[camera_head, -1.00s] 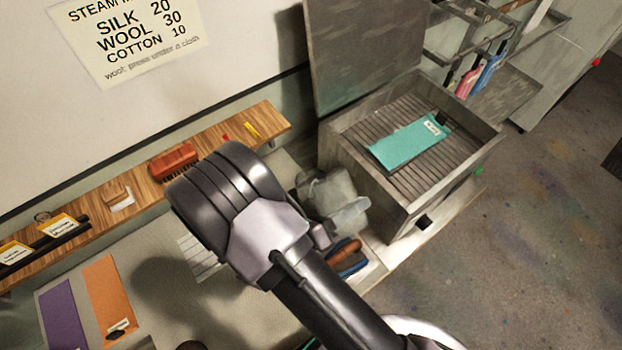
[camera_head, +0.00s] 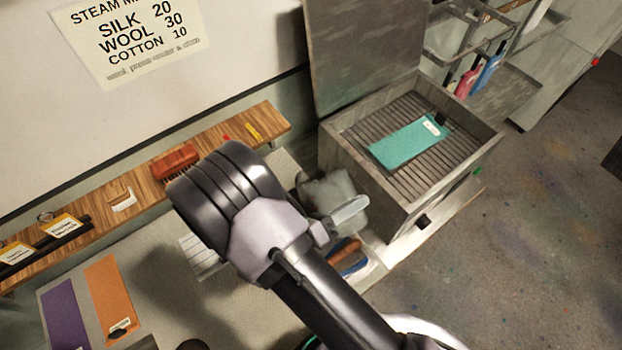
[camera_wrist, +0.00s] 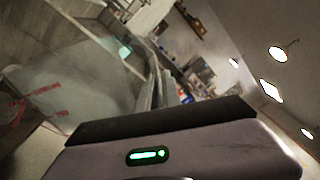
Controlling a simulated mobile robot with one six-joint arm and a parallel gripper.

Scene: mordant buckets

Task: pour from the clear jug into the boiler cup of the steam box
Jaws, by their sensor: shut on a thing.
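The clear jug (camera_head: 328,190) is a greyish see-through vessel at the left side of the steam box (camera_head: 362,172) in the head view. It looks tilted, with its pale rim (camera_head: 350,210) toward the lower right. My gripper (camera_wrist: 160,122) is shut on the jug; in the head view my wrist hides most of the grip. In the wrist view the jug's see-through wall (camera_wrist: 85,85) with faint red marks fills the left. The steam box is open, with a teal cloth (camera_head: 400,146) on its slats. I cannot make out the boiler cup or any pouring liquid.
A brown-handled brush (camera_head: 345,246) lies just below the jug. A wooden shelf (camera_head: 215,147) runs along the wall at left. The box's raised lid (camera_head: 360,50) stands behind it. Open floor (camera_head: 540,220) lies to the right.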

